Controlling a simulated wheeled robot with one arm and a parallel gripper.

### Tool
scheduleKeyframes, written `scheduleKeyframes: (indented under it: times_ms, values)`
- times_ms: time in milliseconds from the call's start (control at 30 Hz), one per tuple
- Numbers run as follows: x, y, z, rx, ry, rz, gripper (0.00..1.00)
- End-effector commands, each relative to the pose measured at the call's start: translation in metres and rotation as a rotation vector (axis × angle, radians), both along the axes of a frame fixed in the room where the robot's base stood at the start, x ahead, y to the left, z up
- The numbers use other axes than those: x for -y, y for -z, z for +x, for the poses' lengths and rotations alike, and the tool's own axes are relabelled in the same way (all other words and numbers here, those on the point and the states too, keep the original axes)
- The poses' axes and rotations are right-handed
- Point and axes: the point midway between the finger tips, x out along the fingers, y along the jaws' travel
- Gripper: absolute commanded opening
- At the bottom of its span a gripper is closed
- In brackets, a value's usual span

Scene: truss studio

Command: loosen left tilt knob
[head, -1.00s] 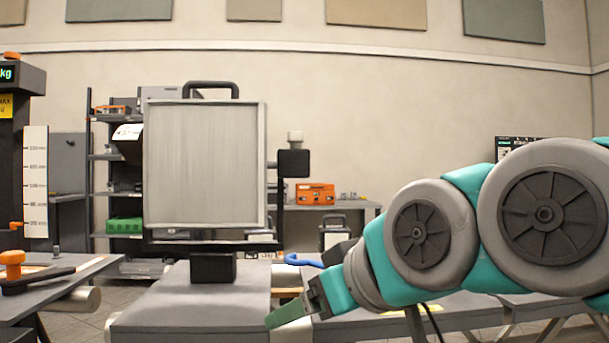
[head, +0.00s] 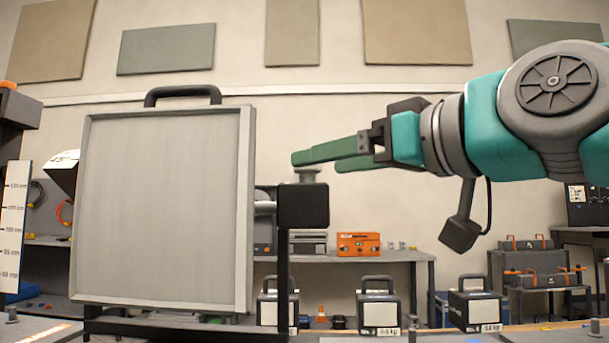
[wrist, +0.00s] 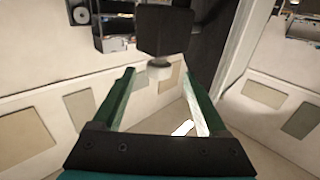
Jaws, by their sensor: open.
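A light panel (head: 165,210) stands in a black frame with a handle on top. I cannot tell whether this is the knob called left; a plate marked 45° (head: 62,172) shows at the panel's other side. Contact cannot be told.
A bench (head: 405,257) behind carries an orange case (head: 358,244). A scale post (head: 14,225) is at the far left. The air right of the block, under my arm, is mostly free.

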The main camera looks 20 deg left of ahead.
Motion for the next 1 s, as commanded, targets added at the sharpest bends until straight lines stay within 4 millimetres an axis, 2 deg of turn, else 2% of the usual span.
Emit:
scheduleKeyframes:
  times_ms: [267, 700, 1000]
  values:
    - [-0.014, 0.000, 0.007, -0.001, 0.000, -0.002, 0.76]
    - [-0.067, 0.001, 0.034, -0.001, -0.001, -0.003, 0.76]
    - [-0.070, 0.001, 0.035, 0.000, 0.000, -0.001, 0.76]
